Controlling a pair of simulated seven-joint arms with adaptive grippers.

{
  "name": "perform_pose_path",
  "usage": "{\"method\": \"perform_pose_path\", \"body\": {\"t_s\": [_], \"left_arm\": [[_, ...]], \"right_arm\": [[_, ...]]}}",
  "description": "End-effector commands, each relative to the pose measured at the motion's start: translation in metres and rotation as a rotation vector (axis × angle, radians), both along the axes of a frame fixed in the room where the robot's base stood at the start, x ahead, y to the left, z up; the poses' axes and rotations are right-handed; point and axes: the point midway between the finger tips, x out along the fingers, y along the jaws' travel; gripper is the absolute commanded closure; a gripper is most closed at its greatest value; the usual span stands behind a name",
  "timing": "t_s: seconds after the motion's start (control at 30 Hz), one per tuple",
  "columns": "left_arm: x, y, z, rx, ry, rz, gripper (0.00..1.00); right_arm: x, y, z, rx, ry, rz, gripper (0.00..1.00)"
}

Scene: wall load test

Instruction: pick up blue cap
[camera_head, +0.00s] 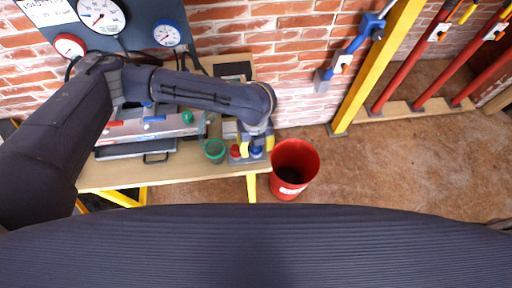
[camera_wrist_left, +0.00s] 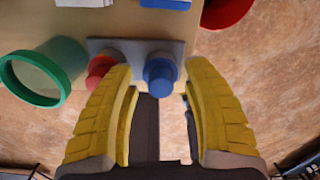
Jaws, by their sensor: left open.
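The blue cap (camera_wrist_left: 160,76) sits on a grey plate (camera_wrist_left: 132,48) near the table's edge. A red cap (camera_wrist_left: 100,70) is on the same plate, to its left. In the head view the blue cap (camera_head: 256,151) and red cap (camera_head: 235,151) are close under my left gripper (camera_head: 256,146). In the left wrist view my left gripper (camera_wrist_left: 160,105) is open, with yellow padded fingers. The blue cap shows between and beyond the fingertips, and nothing is held. The left finger partly covers the red cap. My right gripper is in neither view.
A red bucket (camera_head: 295,165) stands on the floor to the right. A case with a grey body (camera_head: 150,128) is further left. Gauges (camera_head: 101,15) hang on the brick wall behind.

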Motion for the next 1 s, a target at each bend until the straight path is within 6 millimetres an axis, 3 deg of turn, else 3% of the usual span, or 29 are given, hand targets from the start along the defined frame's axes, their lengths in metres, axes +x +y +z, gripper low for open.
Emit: {"method": "perform_pose_path", "body": {"t_s": [0.2,0.67,1.0], "left_arm": [[0.0001,0.0,-0.0001,0.0,0.0,0.0,0.47],[0.0001,-0.0001,0.0,0.0,0.0,0.0,1.0],[0.0001,-0.0002,0.0,0.0,0.0,0.0,1.0]], "right_arm": [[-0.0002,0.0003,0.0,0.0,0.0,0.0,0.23],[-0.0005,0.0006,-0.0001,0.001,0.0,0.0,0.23],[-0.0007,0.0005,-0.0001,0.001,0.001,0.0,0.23]]}}
